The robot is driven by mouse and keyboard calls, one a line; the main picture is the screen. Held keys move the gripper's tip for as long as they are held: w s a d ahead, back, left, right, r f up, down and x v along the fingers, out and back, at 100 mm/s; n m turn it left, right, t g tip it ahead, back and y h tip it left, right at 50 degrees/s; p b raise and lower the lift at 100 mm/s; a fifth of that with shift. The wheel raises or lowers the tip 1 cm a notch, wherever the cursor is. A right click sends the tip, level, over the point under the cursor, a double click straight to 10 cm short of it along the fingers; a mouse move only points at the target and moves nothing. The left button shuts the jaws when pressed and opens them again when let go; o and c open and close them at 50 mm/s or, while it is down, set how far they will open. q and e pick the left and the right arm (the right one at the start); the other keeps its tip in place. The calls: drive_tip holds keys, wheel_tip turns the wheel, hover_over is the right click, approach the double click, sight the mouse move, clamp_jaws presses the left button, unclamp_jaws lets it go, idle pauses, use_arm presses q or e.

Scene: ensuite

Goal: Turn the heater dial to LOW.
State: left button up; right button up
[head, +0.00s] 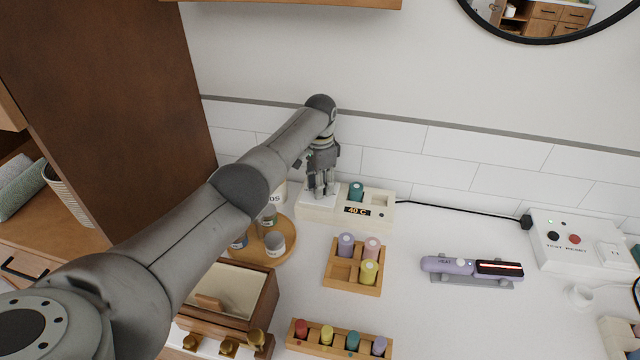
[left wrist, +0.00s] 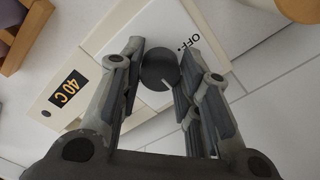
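The heater is a long cream box (head: 381,212) against the tiled wall, with an orange "40 C" display (head: 357,211). Its round dark grey dial (left wrist: 160,70) sits on a white panel (left wrist: 128,30) in the left wrist view. A black OFF label (left wrist: 189,43) and a dot lie beside the dial. The dial's pale line points away from OFF; no LOW label is visible, and the fingers cover part of the panel. My left gripper (head: 321,190) points down at the heater's left end. Its fingers are on both sides of the dial and appear shut on it.
A teal pot (head: 356,190) sits in the heater. A round wooden tray (head: 287,248) with jars lies under my left arm; a wooden pot holder (head: 340,277) stands in front. A purple styler (head: 452,265) and white outlet box (head: 571,250) are to the right.

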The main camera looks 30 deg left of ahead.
use_arm(q)
drive_tip(key=o, duration=0.4)
wheel_tip(320, 180, up, 12)
idle(0.5)
idle(0.4)
